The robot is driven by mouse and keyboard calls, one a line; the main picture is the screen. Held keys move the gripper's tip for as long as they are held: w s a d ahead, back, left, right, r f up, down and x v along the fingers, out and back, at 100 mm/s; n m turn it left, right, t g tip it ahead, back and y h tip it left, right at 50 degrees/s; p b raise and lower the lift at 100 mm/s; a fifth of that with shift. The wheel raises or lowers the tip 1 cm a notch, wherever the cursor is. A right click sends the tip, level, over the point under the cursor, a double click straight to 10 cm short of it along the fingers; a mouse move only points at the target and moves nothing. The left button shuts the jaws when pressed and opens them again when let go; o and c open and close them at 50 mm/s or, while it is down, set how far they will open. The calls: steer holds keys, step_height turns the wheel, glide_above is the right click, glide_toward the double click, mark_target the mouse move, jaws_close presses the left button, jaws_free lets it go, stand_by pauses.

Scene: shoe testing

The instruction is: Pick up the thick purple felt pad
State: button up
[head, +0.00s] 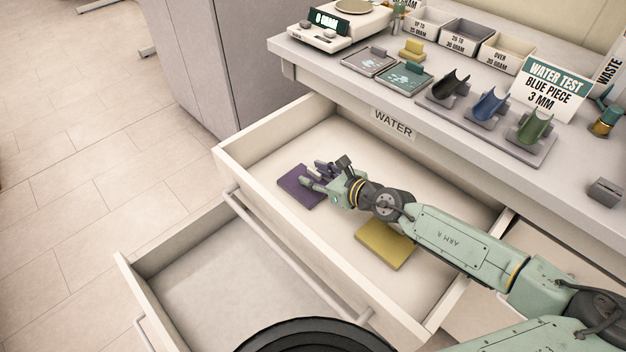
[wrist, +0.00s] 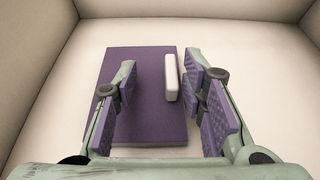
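The purple felt pad (head: 297,188) lies flat in the open upper drawer, toward its left end. In the wrist view the pad (wrist: 150,120) is a dark rectangle below my gripper, partly hidden by the left finger. A small white upright block (wrist: 171,77) shows at the pad's right edge, between the fingers; I cannot tell whether it is fixed to the pad. My gripper (head: 318,176) is over the pad's right part. In the wrist view my gripper (wrist: 160,75) is open, its two purple-lined fingers apart, with nothing clamped between them.
A yellow pad (head: 386,245) lies in the same drawer (head: 290,150), beneath my arm. A lower drawer (head: 225,285) stands open and empty in front. The counter above holds a scale (head: 325,38), labelled bins (head: 460,38) and coloured cradles (head: 488,105). Drawer walls surround the pad.

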jaws_close()
stand_by(0.5)
